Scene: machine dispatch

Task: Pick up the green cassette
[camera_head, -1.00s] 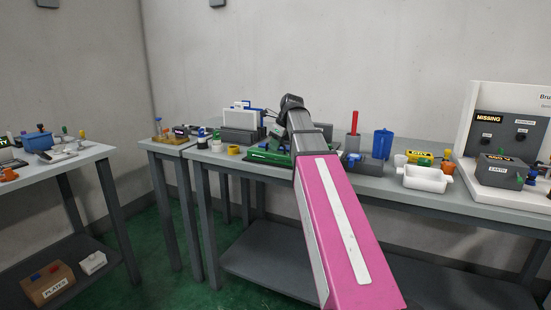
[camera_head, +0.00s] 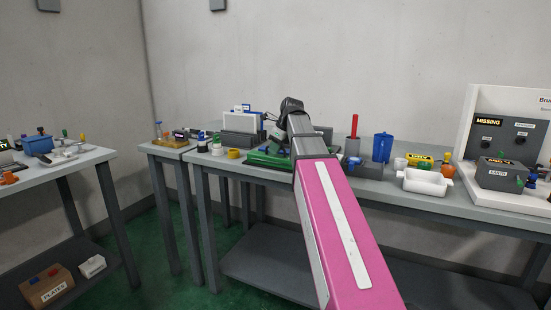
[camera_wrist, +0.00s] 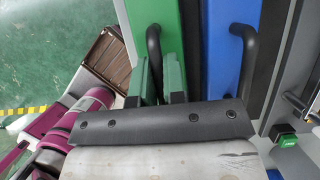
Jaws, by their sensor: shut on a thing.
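The green cassette (camera_wrist: 178,32) shows at the top of the wrist view, with a black bar handle (camera_wrist: 153,42) on its face. My gripper (camera_wrist: 160,82) reaches up to it, its two green fingers closed around the lower part of the handle. A blue cassette (camera_wrist: 228,45) with a similar black handle (camera_wrist: 246,45) stands close on the right of the green one. In the head view my arm reaches over the middle table, and my gripper and the green cassette cannot be clearly made out there.
Another table (camera_head: 65,166) is at left.

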